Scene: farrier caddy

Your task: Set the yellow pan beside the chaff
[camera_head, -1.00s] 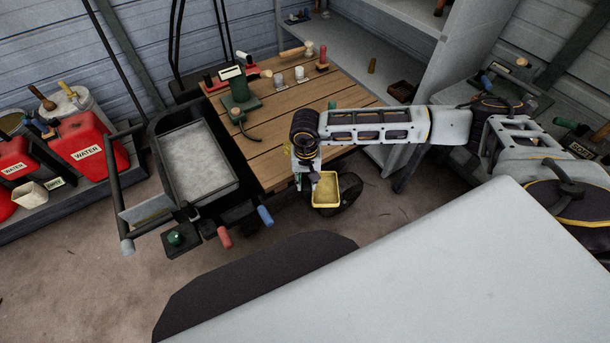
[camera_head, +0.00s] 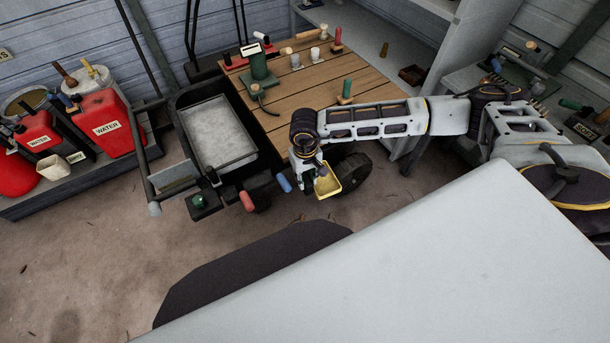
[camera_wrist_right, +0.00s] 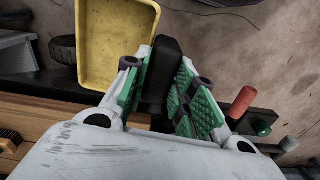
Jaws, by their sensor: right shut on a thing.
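The yellow pan (camera_head: 328,187) hangs from my right gripper (camera_head: 318,168) in the head view, in front of the wooden bench and above the floor. In the right wrist view the pan (camera_wrist_right: 112,45) is a shallow rectangular tray, empty as far as I see. My right gripper (camera_wrist_right: 165,95) is shut on its black handle (camera_wrist_right: 160,72) between green pads. I cannot make out the chaff; no readable label names it. My left gripper is not in view.
A black cart with a grey tray (camera_head: 219,130) stands left of the bench (camera_head: 320,85); its red handle (camera_head: 247,201) and blue handle (camera_head: 284,183) lie close to the pan. A black wheel (camera_head: 352,174) is behind it. Red water cans (camera_head: 112,124) stand left. Front floor is clear.

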